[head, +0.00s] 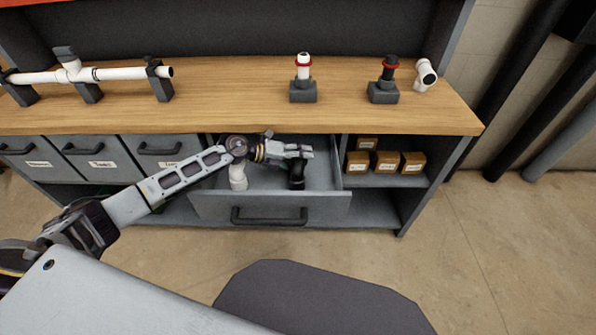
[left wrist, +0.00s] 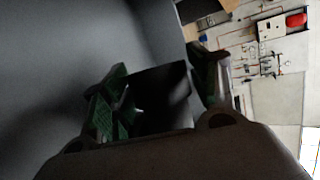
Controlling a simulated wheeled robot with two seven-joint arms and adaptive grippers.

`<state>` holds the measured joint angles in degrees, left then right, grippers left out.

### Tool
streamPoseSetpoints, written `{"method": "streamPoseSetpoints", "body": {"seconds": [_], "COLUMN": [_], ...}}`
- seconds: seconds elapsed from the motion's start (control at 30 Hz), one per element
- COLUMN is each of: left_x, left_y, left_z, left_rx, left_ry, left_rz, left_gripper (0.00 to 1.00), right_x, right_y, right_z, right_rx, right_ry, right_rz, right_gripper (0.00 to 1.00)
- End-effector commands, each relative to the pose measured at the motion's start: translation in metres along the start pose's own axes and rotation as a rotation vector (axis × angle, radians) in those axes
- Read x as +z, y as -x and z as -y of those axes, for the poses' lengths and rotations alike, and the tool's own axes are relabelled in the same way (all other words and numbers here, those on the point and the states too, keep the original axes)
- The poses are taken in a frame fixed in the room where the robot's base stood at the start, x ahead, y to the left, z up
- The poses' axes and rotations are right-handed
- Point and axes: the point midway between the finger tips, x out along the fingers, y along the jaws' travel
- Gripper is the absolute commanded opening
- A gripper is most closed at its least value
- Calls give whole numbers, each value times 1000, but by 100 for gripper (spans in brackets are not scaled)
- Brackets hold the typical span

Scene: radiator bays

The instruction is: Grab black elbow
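The black elbow (head: 297,176) stands in the open grey drawer (head: 270,207), towards its right side. My left gripper (head: 299,151) reaches in from the left, directly over the elbow's top. In the left wrist view, a dark piece, the black elbow (left wrist: 162,98), fills most of the space between the green-padded fingers of my left gripper (left wrist: 158,95). The fingers stand well apart on either side of it. Shadow hides whether both pads touch it. My right gripper is in neither view.
A white elbow (head: 238,178) stands in the drawer's left part, under my arm. Small brown boxes (head: 386,161) sit on the shelf to the right. On the wooden bench top (head: 230,95) are pipe fittings on grey stands and another white elbow (head: 426,75).

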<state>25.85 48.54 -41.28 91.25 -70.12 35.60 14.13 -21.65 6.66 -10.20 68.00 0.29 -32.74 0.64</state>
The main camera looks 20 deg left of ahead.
Motion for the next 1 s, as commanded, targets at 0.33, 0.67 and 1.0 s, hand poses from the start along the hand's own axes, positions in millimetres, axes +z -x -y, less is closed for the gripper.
{"method": "streamPoseSetpoints", "body": {"seconds": [0.33, 0.67, 1.0], "left_x": [0, 1, 7], "left_y": [0, 2, 16], "left_z": [0, 4, 35], "left_rx": [0, 0, -1], "left_ry": [0, 0, -3], "left_rz": [0, 0, 1], "left_gripper": [22, 22, 22], "right_x": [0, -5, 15], "right_y": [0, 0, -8], "right_z": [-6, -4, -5], "right_rx": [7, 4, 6], "right_ry": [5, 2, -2], "right_rz": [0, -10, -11], "right_gripper": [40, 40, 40]}}
